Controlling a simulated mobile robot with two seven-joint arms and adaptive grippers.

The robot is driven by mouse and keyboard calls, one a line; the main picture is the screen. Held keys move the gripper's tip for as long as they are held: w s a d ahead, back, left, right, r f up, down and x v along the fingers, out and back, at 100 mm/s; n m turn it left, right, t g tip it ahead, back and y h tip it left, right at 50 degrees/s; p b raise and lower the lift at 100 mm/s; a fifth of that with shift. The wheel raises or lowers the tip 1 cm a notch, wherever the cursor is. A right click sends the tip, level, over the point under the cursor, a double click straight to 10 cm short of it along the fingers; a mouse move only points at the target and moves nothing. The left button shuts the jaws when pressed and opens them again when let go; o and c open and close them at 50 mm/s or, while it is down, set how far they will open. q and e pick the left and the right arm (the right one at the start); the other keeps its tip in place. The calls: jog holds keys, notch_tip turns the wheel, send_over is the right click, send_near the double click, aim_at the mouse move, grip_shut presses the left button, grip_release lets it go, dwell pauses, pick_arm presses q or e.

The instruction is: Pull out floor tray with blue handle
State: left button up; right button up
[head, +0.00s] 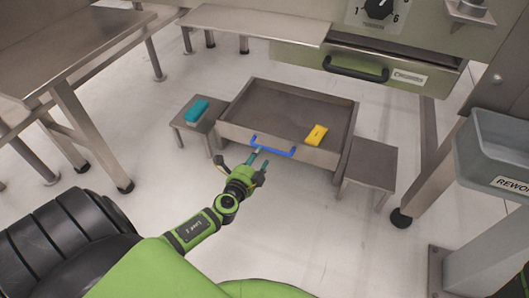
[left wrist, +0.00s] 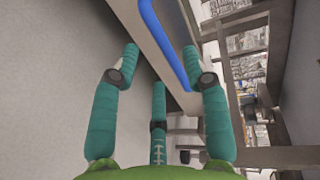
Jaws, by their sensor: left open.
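The floor tray (head: 232,135) is a grey metal drawer low near the floor, drawn forward with its inside showing. A yellow block (head: 316,134) lies in it at the right. The blue handle (head: 272,146) is a bar on the tray's front wall. My left gripper (head: 258,163) is open just in front of the handle's left part. In the left wrist view, the handle (left wrist: 168,45) runs at a slant past the open teal fingers (left wrist: 160,62); nothing is held. Whether a finger touches the handle cannot be told. My right gripper is in neither view.
A low stand (head: 182,124) with a teal block (head: 198,111) is left of the tray; another low stand (head: 369,166) is right. Above is a green drawer with a dark handle (head: 356,69). A grey rework bin (head: 490,150) is at right. Floor in front is clear.

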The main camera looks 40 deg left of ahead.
pick_arm(q)
jog(key=b+x, duration=0.1)
jog(key=x, duration=0.5)
jog(key=shift+w+b, duration=0.1)
jog(key=shift+b, duration=0.2)
grip_shut()
